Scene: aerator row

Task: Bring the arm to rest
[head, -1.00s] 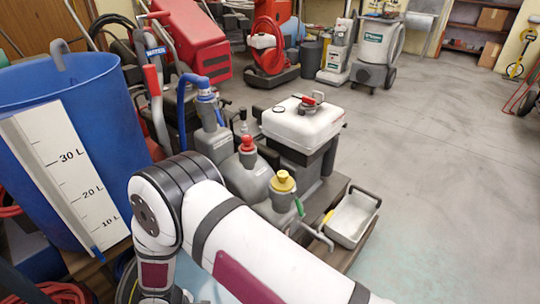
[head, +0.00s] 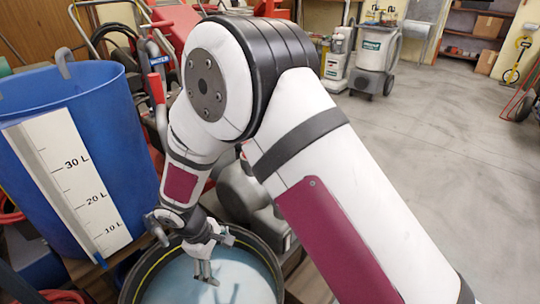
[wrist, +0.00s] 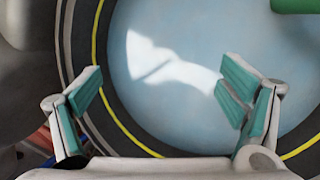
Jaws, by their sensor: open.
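My gripper (head: 208,270) hangs at the end of my bent arm, above a round dark tub (head: 133,280) with pale blue liquid (head: 170,285) in it. In the wrist view my gripper (wrist: 160,85) has its two teal-padded fingers spread wide with nothing between them. Below them are the liquid (wrist: 190,30) and the tub's dark rim with a yellow line (wrist: 95,40). My arm hides much of the machinery behind it in the head view.
A tall blue bin (head: 95,95) with a white litre scale (head: 75,190) stands close on the left. Wheeled machines (head: 375,60) stand at the back. The grey floor (head: 440,150) on the right is clear. A green piece (wrist: 295,5) shows at the wrist view's top right.

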